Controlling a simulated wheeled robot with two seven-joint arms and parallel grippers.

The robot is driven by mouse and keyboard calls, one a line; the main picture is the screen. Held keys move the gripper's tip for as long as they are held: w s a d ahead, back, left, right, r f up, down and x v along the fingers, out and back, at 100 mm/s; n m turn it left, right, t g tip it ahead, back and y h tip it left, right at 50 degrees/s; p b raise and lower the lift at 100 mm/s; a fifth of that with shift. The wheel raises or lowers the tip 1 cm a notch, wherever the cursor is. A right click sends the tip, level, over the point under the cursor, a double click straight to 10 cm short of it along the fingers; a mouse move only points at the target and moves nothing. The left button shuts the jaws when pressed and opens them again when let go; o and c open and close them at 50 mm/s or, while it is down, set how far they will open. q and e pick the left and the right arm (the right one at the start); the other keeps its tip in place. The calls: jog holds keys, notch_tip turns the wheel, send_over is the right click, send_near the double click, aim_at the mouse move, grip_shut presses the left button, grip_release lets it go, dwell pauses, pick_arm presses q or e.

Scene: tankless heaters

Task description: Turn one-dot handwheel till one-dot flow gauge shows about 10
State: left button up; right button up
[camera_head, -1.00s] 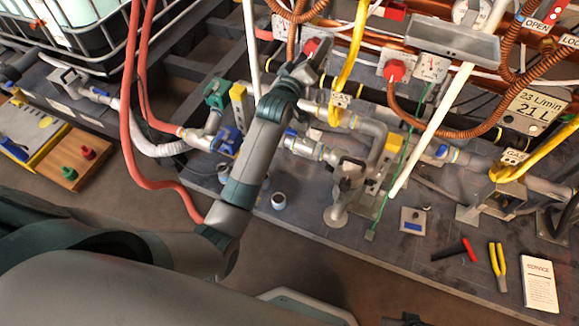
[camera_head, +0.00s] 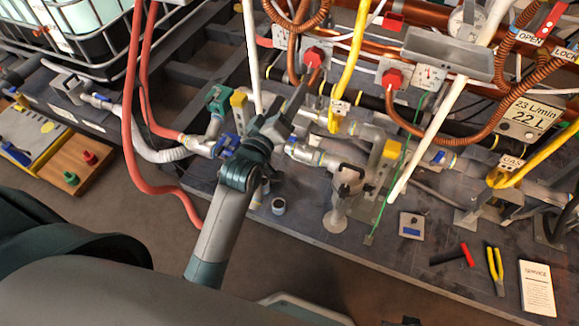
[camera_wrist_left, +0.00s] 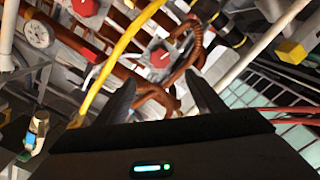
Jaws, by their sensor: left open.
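Two red handwheels are mounted on pale plates along the back pipes. One handwheel (camera_head: 318,55) is left of the yellow hose, and the other (camera_head: 393,78) is right of it. A small round gauge (camera_head: 281,41) sits beside the left wheel and another gauge (camera_head: 430,75) beside the right wheel. The dots and needle readings are too small to tell. My left gripper (camera_head: 290,100) is below the left wheel, apart from it. In the wrist view its fingers (camera_wrist_left: 160,78) are spread and empty, with a red handwheel (camera_wrist_left: 160,57) beyond them. My right gripper is not seen.
A yellow hose (camera_head: 350,65) and a white pole (camera_head: 440,125) run between and beside the wheels. Red hoses (camera_head: 130,130) hang at left. A flow display (camera_head: 531,117) reads in L/min. Tools and a service booklet (camera_head: 537,287) lie at front right.

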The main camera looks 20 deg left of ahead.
pick_arm(q)
jog(key=s+d+f+m+g+p, duration=0.1)
jog(key=s+f+m+g+p, duration=0.1)
jog(key=f, duration=0.7)
jog(key=s+d+f+m+g+p, duration=0.2)
jog(key=s+f+g+p, duration=0.1)
jog(key=f, duration=0.7)
jog(key=shift+s+f+m+h+p, duration=0.3)
jog(key=shift+s+h+p, duration=0.1)
jog(key=shift+s+p, duration=0.45)
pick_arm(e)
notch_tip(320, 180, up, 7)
pick_arm(q)
jog(key=shift+d, duration=0.1)
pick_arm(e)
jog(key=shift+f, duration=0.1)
